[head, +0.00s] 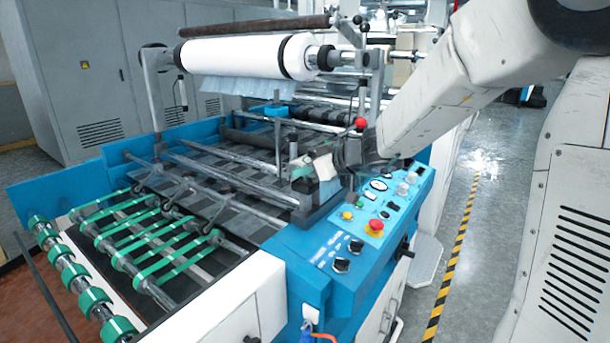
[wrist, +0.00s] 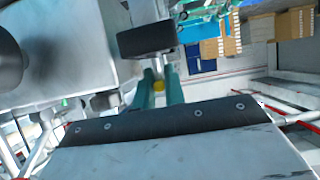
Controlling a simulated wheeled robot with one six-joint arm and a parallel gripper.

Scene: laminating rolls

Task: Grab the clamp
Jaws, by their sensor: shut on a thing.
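My gripper (head: 328,167) is over the laminating machine, beside the near end of its rollers and just behind the control panel. In the wrist view its two teal fingers (wrist: 161,88) are close together and shut on a dark block at their tips, which I take to be the clamp (wrist: 147,39). The fingers hide part of it. In the head view the clamp is small and dark among the machine parts, and I cannot make out its outline or whether it touches the machine.
The blue control panel (head: 372,218) with buttons and a red knob lies just below my gripper. A white film roll (head: 245,56) hangs above the machine. Green-ringed rollers (head: 165,255) are at the left front. Open floor (head: 487,165) lies to the right.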

